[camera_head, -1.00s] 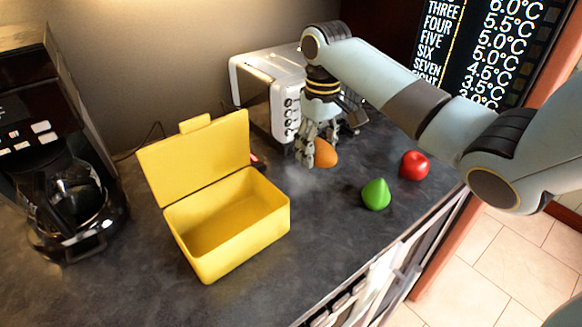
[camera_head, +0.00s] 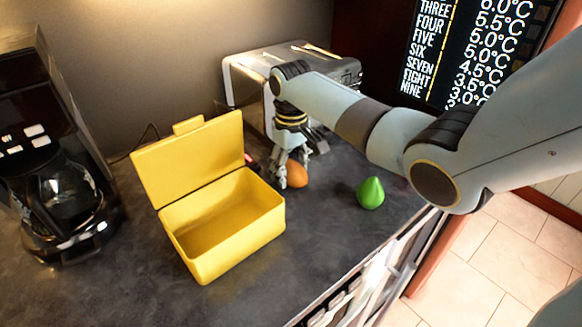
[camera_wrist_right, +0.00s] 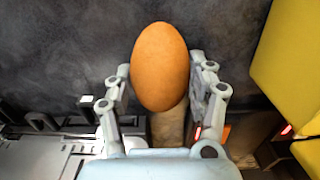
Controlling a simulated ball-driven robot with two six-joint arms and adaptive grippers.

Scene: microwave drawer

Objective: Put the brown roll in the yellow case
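The brown roll (camera_head: 298,175), an orange-brown egg shape, is at my right gripper (camera_head: 289,177), to the right of the yellow case. In the right wrist view the roll (camera_wrist_right: 160,66) sits between the two fingers of my right gripper (camera_wrist_right: 162,72), one close on each side. It moves along with the gripper, so the gripper is shut on it. I cannot tell how far it is above the counter. The yellow case (camera_head: 257,236) stands with its lid up and its inside empty; its edge also shows in the right wrist view (camera_wrist_right: 292,65). My left gripper is not in view.
A green pear-shaped thing (camera_head: 370,194) stands right of the roll. A silver toaster (camera_head: 250,90) is behind my right gripper. A coffee maker (camera_head: 60,190) stands left of the case. The dark counter (camera_head: 310,235) is clear between case and green thing.

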